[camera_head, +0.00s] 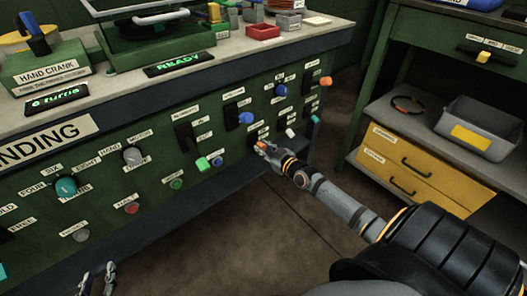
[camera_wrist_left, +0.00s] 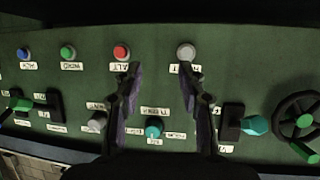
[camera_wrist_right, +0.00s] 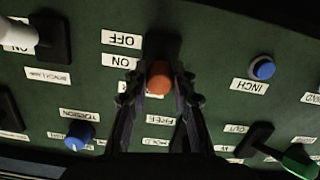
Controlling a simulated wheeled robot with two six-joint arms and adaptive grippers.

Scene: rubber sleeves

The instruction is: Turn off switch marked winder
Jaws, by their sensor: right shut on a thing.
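A toggle switch with an orange tip (camera_wrist_right: 159,78) stands on the green panel beside labels reading ON and OFF in the right wrist view. My right gripper (camera_wrist_right: 157,92) has its fingers closed on both sides of the orange tip. In the head view my right gripper (camera_head: 268,150) is at the panel's lower right, partly covering the switch. I cannot read a winder label. My left gripper (camera_head: 98,280) hangs low at the left, in front of the panel. In the left wrist view its fingers (camera_wrist_left: 160,72) are apart and empty.
Near my right gripper are a blue INCH button (camera_wrist_right: 262,68), a blue torsion knob (camera_wrist_right: 79,136) and a green-tipped lever (camera_head: 202,163). A teal knob (camera_head: 66,186) and red button (camera_head: 131,208) are further left. A shelf with yellow drawers (camera_head: 420,168) stands right.

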